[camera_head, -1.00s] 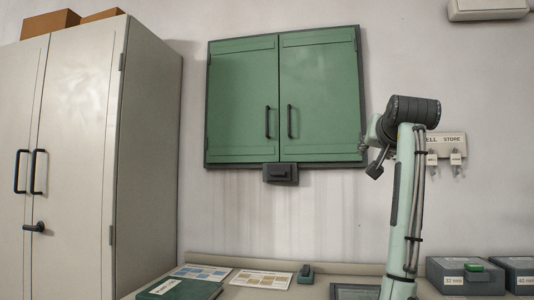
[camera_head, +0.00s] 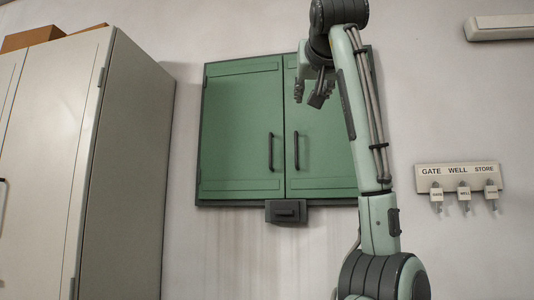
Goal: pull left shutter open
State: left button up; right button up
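The left shutter (camera_head: 240,130) is the left green door of a wall cabinet, and it looks closed, flush with the right shutter (camera_head: 325,165). Its dark upright bar handle (camera_head: 271,152) is near its right edge, with nothing touching it. My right gripper (camera_head: 309,96) hangs fingers-down in front of the upper part of the right shutter, above and right of both handles. Its fingers look apart, with nothing seen between them. My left gripper is not in view.
A dark latch-like box (camera_head: 286,211) is on the wall under the cabinet. A tall pale cupboard (camera_head: 130,170) stands at the left, with bare wall between. A key board (camera_head: 457,177) with tagged hooks is at the right. The right shutter's handle (camera_head: 296,151) is close beside the left one.

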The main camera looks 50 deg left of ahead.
aim_at(243, 154)
jog(key=i+j, duration=0.15)
jog(key=j, duration=0.2)
jog(key=i+j, duration=0.1)
jog(key=j, duration=0.3)
jog(key=i+j, duration=0.15)
jog(key=j, duration=0.2)
jog(key=i+j, duration=0.1)
jog(key=j, duration=0.25)
jog(key=i+j, duration=0.15)
jog(key=j, duration=0.25)
